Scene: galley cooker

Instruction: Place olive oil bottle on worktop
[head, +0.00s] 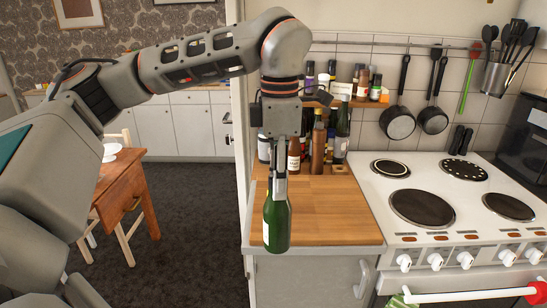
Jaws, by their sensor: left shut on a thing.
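The olive oil bottle (277,226) is green with a pale label on its left side. It hangs upright in my left gripper (279,188), which is shut on its neck. The wooden worktop (335,212) lies behind and to the right of the bottle in the head view. The bottle overlaps the worktop's front left edge, and its base shows in front of the white cabinet edge. I cannot tell whether the base touches anything. My right gripper is out of view.
Several bottles (318,146) and jars stand at the back of the worktop. The white cooker (450,219) with round hotplates adjoins it on the right. Pans (397,123) hang on the tiled wall. A wooden table (124,187) stands at left. The worktop's front right is clear.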

